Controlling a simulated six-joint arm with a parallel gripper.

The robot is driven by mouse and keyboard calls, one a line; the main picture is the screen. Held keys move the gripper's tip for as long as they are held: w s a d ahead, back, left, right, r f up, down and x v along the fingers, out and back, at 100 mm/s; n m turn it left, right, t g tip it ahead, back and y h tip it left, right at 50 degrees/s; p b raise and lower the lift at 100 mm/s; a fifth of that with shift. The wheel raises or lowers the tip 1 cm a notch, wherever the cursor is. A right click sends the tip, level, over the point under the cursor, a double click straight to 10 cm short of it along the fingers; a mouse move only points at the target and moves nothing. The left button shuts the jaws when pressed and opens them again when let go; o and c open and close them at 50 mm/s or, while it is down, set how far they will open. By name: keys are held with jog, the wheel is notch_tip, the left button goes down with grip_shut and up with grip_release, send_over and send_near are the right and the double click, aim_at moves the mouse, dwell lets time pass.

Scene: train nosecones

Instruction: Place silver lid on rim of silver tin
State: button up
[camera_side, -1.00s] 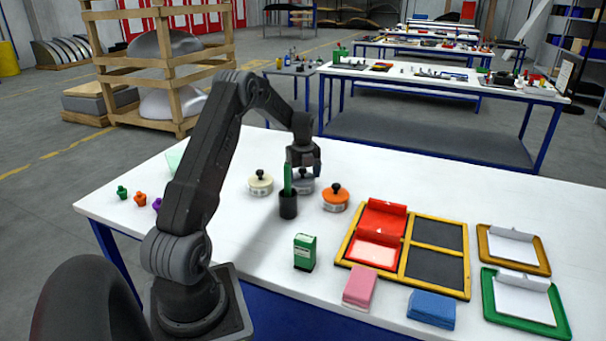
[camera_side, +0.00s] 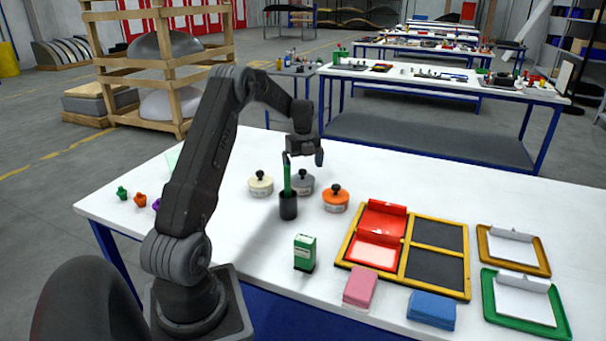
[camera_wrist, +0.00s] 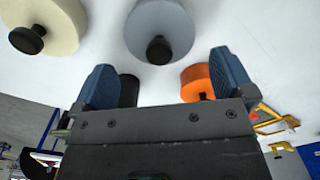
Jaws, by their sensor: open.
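The silver lid (camera_wrist: 163,22), a grey disc with a black knob, shows in the wrist view beyond my fingers. In the side view the lid (camera_side: 305,180) sits on top of the silver tin (camera_side: 305,189), looking level, with its knob up. The dark cup hides part of the tin's left side, so I cannot see the whole rim. My gripper (camera_side: 303,160) is above the lid, apart from it, with its fingers spread and nothing between them. In the wrist view my gripper (camera_wrist: 166,72) also shows open and empty.
A cream tin (camera_side: 260,187) stands to the left and an orange tin (camera_side: 336,200) to the right, both lidded. A dark cup (camera_side: 288,207) holding a green stick stands close in front. A green box (camera_side: 305,254) and a yellow-framed tray (camera_side: 404,283) are nearer.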

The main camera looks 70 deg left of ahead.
aim_at(303, 171)
notch_tip(303, 171, up, 8)
jog(key=s+d+r+n+t+y, duration=0.1)
jog(key=d+r+n, duration=0.35)
jog(key=d, duration=0.75)
jog(key=d+r+n+t, duration=0.1)
jog(key=d+r+n, duration=0.35)
jog(key=d, duration=0.75)
jog(key=s+d+n+t+h, duration=0.1)
jog(key=s+d+n+t, duration=0.2)
jog(key=s+d+n, duration=0.6)
jog(key=s+d+f, duration=0.1)
jog(key=s+d, duration=0.6)
jog(key=d, duration=0.2)
jog(key=shift+t, duration=0.3)
jog(key=shift+s, duration=0.1)
